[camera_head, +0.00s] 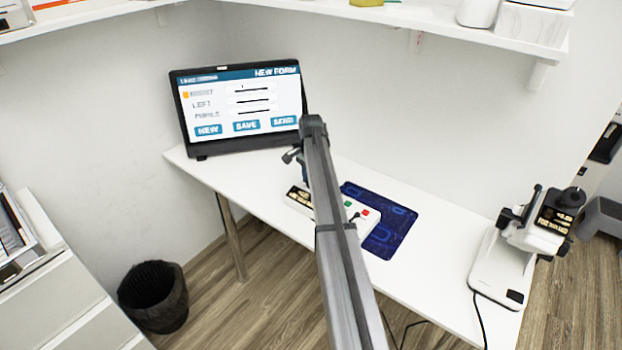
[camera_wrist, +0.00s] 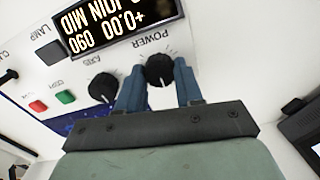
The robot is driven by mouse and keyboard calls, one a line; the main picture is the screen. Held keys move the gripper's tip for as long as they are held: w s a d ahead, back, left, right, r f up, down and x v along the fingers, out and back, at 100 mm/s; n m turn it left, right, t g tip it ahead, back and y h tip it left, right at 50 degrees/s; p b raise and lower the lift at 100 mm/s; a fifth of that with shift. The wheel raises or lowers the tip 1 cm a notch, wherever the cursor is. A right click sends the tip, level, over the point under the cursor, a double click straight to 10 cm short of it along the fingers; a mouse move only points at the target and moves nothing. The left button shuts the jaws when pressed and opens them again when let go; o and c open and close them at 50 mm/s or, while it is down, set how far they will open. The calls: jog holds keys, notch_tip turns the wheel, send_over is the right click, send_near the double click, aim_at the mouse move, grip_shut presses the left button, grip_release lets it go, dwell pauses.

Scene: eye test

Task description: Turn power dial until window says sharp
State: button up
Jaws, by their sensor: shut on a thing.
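The power dial (camera_wrist: 160,69) is a black round knob on a white control box (camera_wrist: 75,65), beside the upside-down word POWER. My gripper (camera_wrist: 159,78) has its two blue-grey fingers on either side of this dial and is shut on it. The window (camera_wrist: 120,25) is a dark display with pale letters, upside down and cut by the top edge. It seems to read +0.00 090 and a line with JOIN MID. In the head view the box (camera_head: 334,213) lies on the desk; my arm hides the dial and most of the gripper.
A black axis dial (camera_wrist: 103,87) sits close beside my fingers, with a green button (camera_wrist: 66,96) and red button (camera_wrist: 38,106) farther left. A laptop (camera_head: 240,105) stands behind, a blue mat (camera_head: 395,222) lies right of the box, and a white instrument (camera_head: 500,270) stands at the right.

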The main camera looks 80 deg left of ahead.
jog(key=shift+c, duration=1.1)
jog(key=n, duration=0.3)
jog(key=shift+n, duration=0.4)
jog(key=n, duration=0.4)
jog(key=shift+n, duration=0.3)
jog(key=n, duration=0.4)
jog(key=shift+n, duration=2)
